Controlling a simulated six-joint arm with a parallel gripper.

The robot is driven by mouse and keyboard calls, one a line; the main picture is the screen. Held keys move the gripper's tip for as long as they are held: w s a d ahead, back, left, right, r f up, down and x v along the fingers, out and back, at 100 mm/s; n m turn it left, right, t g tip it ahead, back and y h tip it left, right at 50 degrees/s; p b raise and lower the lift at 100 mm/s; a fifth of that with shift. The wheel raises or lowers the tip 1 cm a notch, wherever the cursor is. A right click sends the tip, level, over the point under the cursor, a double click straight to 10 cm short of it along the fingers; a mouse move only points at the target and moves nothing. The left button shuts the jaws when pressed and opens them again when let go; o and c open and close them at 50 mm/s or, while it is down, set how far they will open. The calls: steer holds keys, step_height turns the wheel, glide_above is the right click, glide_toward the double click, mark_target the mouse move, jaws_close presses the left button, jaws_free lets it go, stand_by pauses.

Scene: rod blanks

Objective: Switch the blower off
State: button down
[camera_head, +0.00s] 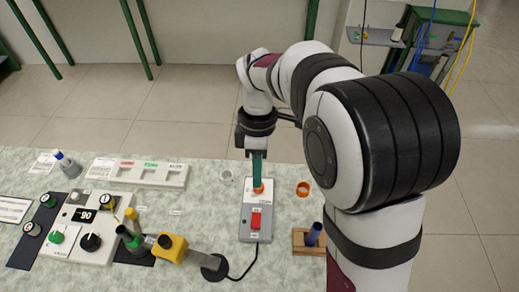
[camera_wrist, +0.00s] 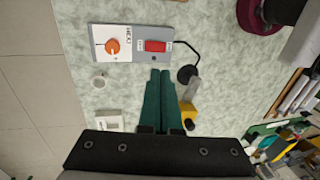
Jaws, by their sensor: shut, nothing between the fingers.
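A grey and white control box (camera_head: 246,225) lies on the bench, with a red rocker switch (camera_head: 256,217) and an orange knob (camera_head: 259,190). I cannot tell whether it is the blower's own control. In the wrist view the box (camera_wrist: 131,55) shows the orange knob (camera_wrist: 112,46) and the red rocker (camera_wrist: 155,46); its lettering is too small to read surely. My gripper (camera_head: 257,181) is shut and empty, pointing down over the knob end of the box in the head view. In the wrist view its green fingertips (camera_wrist: 160,72) appear just short of the box, near the rocker side.
A black cable joins the box to a round black base (camera_head: 214,266) with a metal arm and yellow block (camera_head: 172,247). A panel (camera_head: 85,229) with a display reading about 90 and knobs stands left. A white tray (camera_head: 140,172), orange ring (camera_head: 303,188) and wooden holder (camera_head: 309,248) are nearby.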

mark_target(257, 225)
steer(key=x, duration=1.4)
steer(key=shift+s, duration=0.15)
steer(key=shift+s+f, duration=0.3)
steer(key=shift+f, duration=0.1)
stand_by(0.3)
